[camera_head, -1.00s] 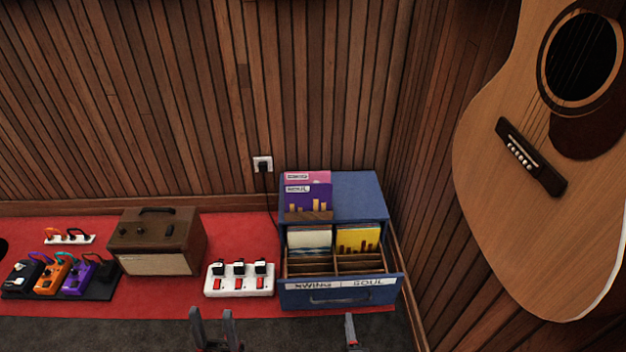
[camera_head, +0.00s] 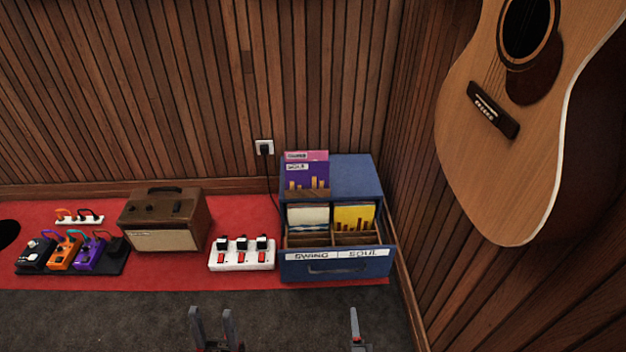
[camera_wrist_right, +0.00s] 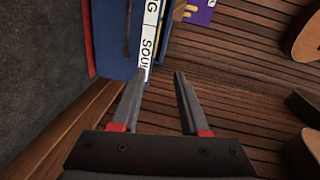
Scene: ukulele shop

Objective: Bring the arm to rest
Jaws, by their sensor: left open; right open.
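My left gripper (camera_head: 212,325) shows at the bottom of the head view, with its two fingers apart and nothing between them. One finger of my right gripper (camera_head: 355,328) shows at the bottom, further right; the rest of it is out of frame. In the right wrist view the right gripper (camera_wrist_right: 157,88) is open and empty. Its fingers are in front of the dark wood slats and the edge of the blue record box. In the head view both grippers are over the grey carpet, in front of the box and apart from it.
A blue record box (camera_head: 352,172) with SWING and SOUL labels holds sleeves against the wall. A white power strip (camera_head: 241,262), a brown amplifier (camera_head: 165,222) and several pedals (camera_head: 75,253) stand on the red mat (camera_head: 195,278). A guitar (camera_head: 470,160) hangs at right. The grey carpet (camera_head: 100,315) is clear.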

